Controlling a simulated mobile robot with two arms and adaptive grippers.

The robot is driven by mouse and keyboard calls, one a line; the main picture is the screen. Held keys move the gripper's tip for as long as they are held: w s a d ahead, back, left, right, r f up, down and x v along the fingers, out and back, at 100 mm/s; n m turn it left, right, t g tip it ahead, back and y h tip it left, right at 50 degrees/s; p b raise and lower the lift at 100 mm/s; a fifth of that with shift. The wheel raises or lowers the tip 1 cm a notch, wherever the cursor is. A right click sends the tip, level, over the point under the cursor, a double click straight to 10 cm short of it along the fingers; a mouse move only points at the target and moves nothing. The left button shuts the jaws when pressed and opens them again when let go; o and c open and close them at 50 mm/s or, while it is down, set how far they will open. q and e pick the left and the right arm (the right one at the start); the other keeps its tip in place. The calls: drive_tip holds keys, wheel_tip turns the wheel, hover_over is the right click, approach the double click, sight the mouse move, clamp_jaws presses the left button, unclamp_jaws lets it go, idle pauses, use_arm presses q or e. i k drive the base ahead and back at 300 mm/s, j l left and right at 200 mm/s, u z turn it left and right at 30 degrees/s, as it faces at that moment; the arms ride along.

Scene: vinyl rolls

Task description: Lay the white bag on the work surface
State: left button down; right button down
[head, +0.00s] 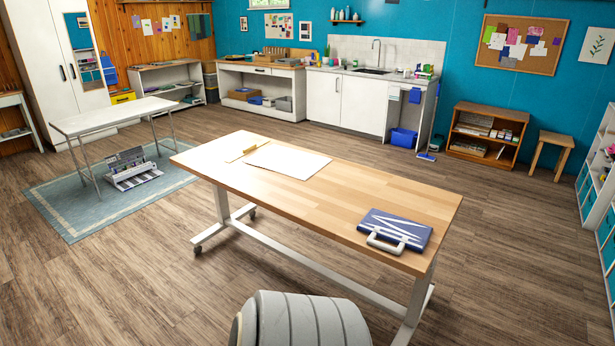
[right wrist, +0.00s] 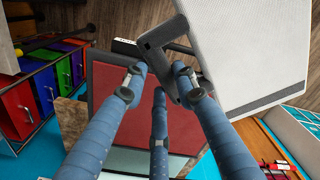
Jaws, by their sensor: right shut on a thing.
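The work surface is a light wood table top (head: 350,200) on white legs in the middle of the head view. In the right wrist view, my right gripper (right wrist: 160,78) has three blue fingers with grey tips, closed around a dark grey handle. The handle belongs to a white, fine-textured flat body with a dark grey edge, which looks like the white bag (right wrist: 245,45). The bag's far part runs out of the frame. Neither the bag nor my right gripper shows in the head view. My left gripper is in neither view.
A blue case (head: 396,228) with a white handle lies at the table's right end. A white sheet (head: 288,160) and a small wooden piece (head: 243,153) lie at its left end. The table's middle is bare. A white side table (head: 112,116) stands at left.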

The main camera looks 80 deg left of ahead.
sight(325, 202)
drive_tip(key=j+u, duration=0.2)
drive_tip(key=u, duration=0.2)
drive_tip(key=j+u, duration=0.15)
drive_tip(key=u, duration=0.25)
drive_tip(key=i+j+u, duration=0.1)
drive_tip(key=u, duration=0.35)
drive_tip(key=i+j+u, duration=0.1)
drive_tip(key=u, duration=0.3)
drive_tip(key=i+j+u, duration=0.15)
drive_tip(key=u, duration=0.25)
drive_tip(key=i+j+u, duration=0.2)
drive_tip(key=i, duration=0.35)
drive_tip(key=i+j+u, duration=0.2)
drive_tip(key=i+j, duration=0.15)
drive_tip(key=i, duration=0.2)
drive_tip(key=i+j+u, duration=0.1)
drive_tip(key=i+u, duration=0.15)
drive_tip(key=i, duration=0.35)
